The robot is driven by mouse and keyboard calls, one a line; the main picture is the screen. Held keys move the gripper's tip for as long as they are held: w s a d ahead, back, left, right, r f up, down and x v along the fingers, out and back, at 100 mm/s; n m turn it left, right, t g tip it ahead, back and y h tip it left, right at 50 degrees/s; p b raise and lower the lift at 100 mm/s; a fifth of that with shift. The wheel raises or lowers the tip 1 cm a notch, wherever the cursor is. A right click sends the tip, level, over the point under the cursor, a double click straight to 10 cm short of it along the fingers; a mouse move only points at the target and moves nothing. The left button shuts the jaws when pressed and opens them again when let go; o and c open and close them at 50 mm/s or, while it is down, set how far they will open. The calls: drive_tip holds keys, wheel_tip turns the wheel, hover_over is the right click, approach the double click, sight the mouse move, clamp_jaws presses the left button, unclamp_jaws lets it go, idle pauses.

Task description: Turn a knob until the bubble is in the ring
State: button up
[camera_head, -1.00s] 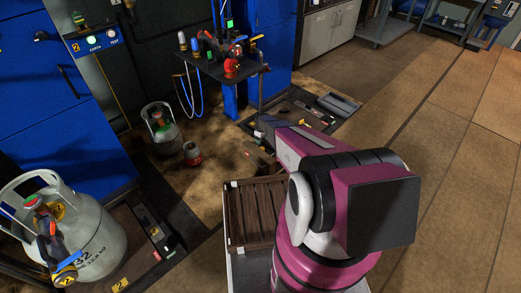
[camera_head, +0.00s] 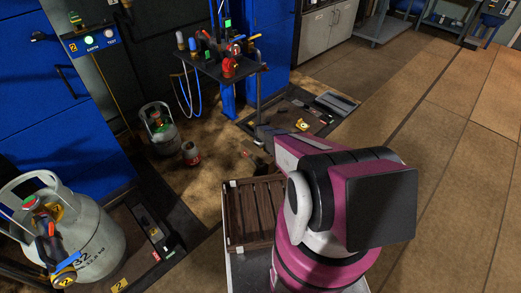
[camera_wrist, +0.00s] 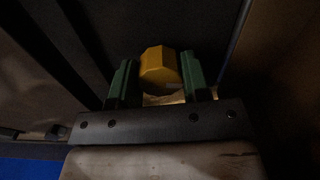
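In the wrist view a yellow faceted knob (camera_wrist: 158,67) sits between the two green fingers of my gripper (camera_wrist: 160,78). In the head view my gripper and the knob are mostly hidden by my pink arm, which reaches toward a dark low platform (camera_head: 283,118) on the floor.
A large grey gas cylinder (camera_head: 92,240) stands on another low platform at left. A smaller cylinder (camera_head: 158,128) and a small red-and-white canister (camera_head: 191,153) stand behind. A wooden crate (camera_head: 233,228) lies beside my arm. A tool shelf (camera_head: 215,70) stands above. Floor at right is clear.

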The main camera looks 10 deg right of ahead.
drive_tip(key=c, duration=0.3)
drive_tip(key=shift+n, duration=2.5)
drive_tip(key=o, duration=0.9)
wheel_tip(320, 180, up, 11)
drive_tip(key=shift+f, duration=0.1)
